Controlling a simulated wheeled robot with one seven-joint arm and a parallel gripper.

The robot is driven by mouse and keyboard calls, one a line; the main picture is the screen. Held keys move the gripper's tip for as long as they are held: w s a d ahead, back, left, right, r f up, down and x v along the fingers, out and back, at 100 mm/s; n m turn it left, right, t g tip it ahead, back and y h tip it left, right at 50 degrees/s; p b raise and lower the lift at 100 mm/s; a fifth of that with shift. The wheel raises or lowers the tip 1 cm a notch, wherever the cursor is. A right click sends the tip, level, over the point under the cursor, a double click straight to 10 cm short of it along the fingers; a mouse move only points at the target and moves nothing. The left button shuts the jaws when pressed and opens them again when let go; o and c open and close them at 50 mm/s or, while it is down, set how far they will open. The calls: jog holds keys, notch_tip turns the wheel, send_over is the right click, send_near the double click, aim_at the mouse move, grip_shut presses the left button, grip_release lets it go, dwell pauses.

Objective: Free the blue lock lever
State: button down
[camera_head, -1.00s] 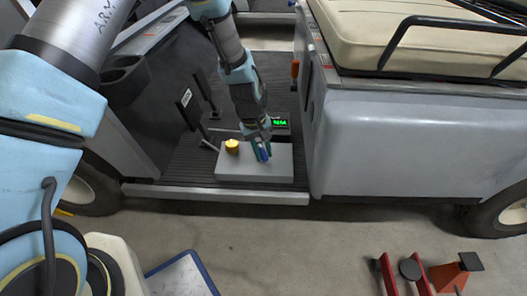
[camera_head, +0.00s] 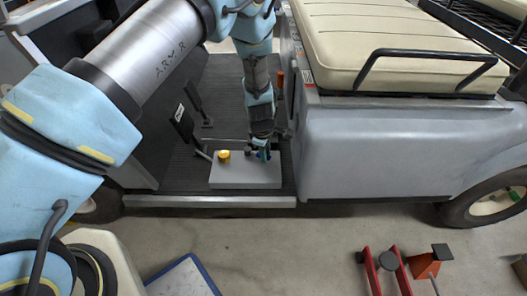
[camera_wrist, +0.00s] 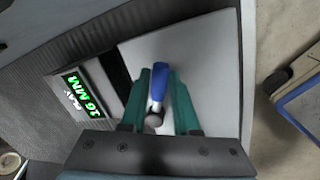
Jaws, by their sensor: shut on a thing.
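The blue lock lever (camera_wrist: 158,82) shows in the wrist view, its blue handle on a pale round-ended stem. It stands over the light grey box (camera_head: 240,178) on the cart floor. My gripper (camera_wrist: 160,100) has its two green fingers on either side of the lever and is shut on it. In the head view my gripper (camera_head: 263,153) is at the box's upper right and mostly hides the lever. A green readout (camera_wrist: 82,92), turned sideways, shows "PLAY" and a figure in MM.
A yellow knob (camera_head: 224,156) stands on the box's left end. Black pedals (camera_head: 186,125) are to its left. A cream seat (camera_head: 395,40) and grey body panel (camera_head: 375,145) bound the right. Red stands (camera_head: 385,268) are on the floor in front.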

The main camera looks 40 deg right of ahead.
jog(key=shift+w+d+n, duration=0.2)
jog(key=shift+n, duration=0.1)
dwell(0.4)
jog(key=c, duration=0.7)
grip_release()
jog(key=shift+o, duration=0.2)
jog(key=shift+r, duration=0.1)
notch_tip(320, 180, up, 10)
jog(key=s+a+p, duration=0.1)
jog(key=p, duration=0.1)
jog(key=shift+a+r, duration=0.2)
jog(key=shift+a, duration=0.2)
